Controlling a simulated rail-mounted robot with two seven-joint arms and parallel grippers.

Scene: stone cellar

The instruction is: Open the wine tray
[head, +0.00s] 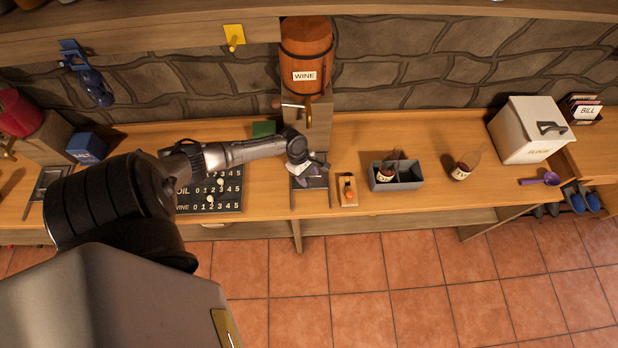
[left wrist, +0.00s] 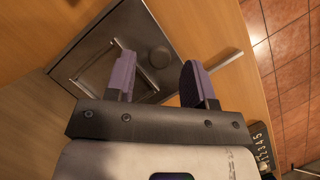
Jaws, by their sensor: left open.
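The wine tray is a dark metal plate (head: 311,182) set in the counter below the wooden barrel labelled WINE (head: 306,55). In the left wrist view the tray (left wrist: 150,30) shows a round mark and a thin metal frame. A pale bar (left wrist: 222,60) lies along its right side. My left gripper (head: 318,168) is over the tray, its two purple fingers apart with nothing between them. In the left wrist view the gripper (left wrist: 157,70) partly hides the tray. My right gripper is not in view.
A small wooden block with an orange top (head: 348,190) stands just right of the tray. A black number board (head: 228,190) lies left.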

